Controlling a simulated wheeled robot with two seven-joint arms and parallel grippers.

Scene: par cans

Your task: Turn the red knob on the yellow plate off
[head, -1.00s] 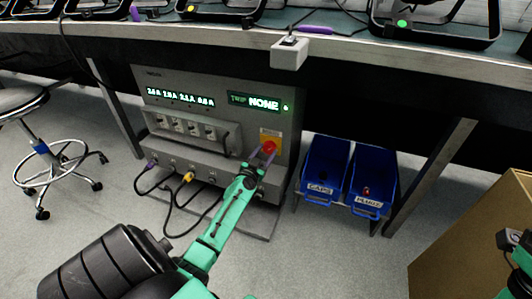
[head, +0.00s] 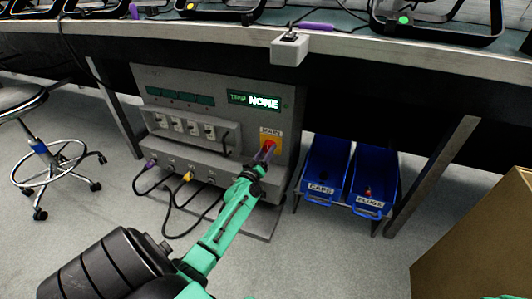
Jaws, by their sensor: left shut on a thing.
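The red knob (head: 268,144) sits on the yellow plate (head: 271,135) on the right side of the grey power unit's front, under a small label. My left gripper (head: 264,154) reaches up from below and is shut on the red knob, hiding its lower part. The unit's trip display (head: 254,101) is lit and reads "TRIP NONE". The row of number displays (head: 180,97) at its left is dark. My right gripper is not in view.
Two blue bins (head: 325,168) stand right of the unit, the left labelled "CAPS". A bench (head: 210,33) with several par cans runs above. A stool (head: 55,165) is at the left and a brown box (head: 475,240) at the lower right. Cables hang from the unit's front.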

